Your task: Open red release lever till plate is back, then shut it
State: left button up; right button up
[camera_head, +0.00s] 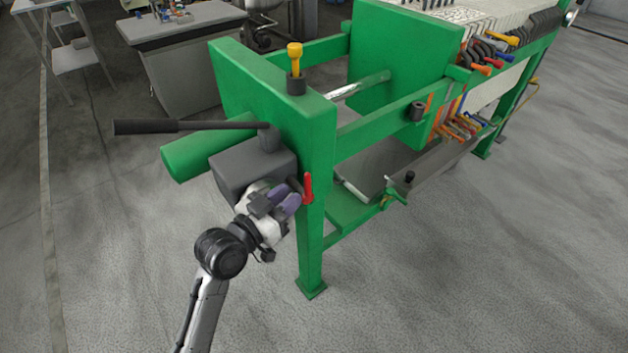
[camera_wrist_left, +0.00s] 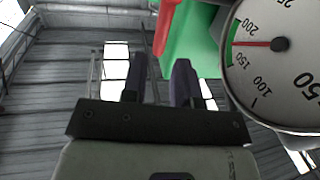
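The red release lever (camera_head: 308,188) hangs upright, pointing down, at the side of the green end frame (camera_head: 265,100), just right of a grey block (camera_head: 252,172). A red part (camera_wrist_left: 164,22) shows beyond the fingertips in the left wrist view. My left gripper (camera_head: 288,196), with purple-grey fingers, is just left of the lever. In the wrist view its fingers (camera_wrist_left: 160,82) stand apart with nothing between them; I cannot tell whether they touch the lever. The green moving plate (camera_head: 405,50) stands away from the end frame, joined by a silver rod (camera_head: 360,86). My right gripper is not in view.
A long black pump handle (camera_head: 180,126) sticks out left above the green cylinder (camera_head: 195,155). A round pressure gauge (camera_wrist_left: 280,60) is close beside the left fingers. A yellow-topped fitting (camera_head: 295,58) stands on the frame. The floor in front is clear.

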aim_at(305, 184)
pick_arm(q)
jog(key=b+x, duration=0.3)
jog(key=x, duration=0.5)
jog(key=shift+w+d, duration=0.1)
jog(key=shift+w, duration=0.1)
grip_shut()
